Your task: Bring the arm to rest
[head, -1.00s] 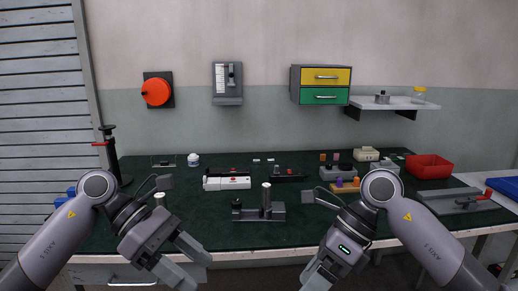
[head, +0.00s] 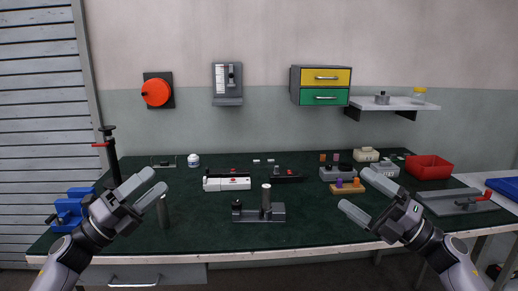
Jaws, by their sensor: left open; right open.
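My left gripper (head: 146,190) is in the lower left of the head view, over the left front part of the green bench top (head: 228,244). Its two fingers point up and right, spread apart with nothing between them. My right gripper (head: 358,192) is at the lower right, over the bench's front edge. Its fingers point up and left, wide apart and empty. Both arms come in low from the sides. A grey cylinder (head: 163,212) stands just right of the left gripper; whether they touch I cannot tell.
A grey fixture with a post (head: 278,212) stands at the front middle. A blue vise (head: 70,208) is at the left, a red bin (head: 428,167) at the right. A white device (head: 227,184) lies mid-bench. Drawers (head: 320,85) and a shelf (head: 395,104) hang on the wall.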

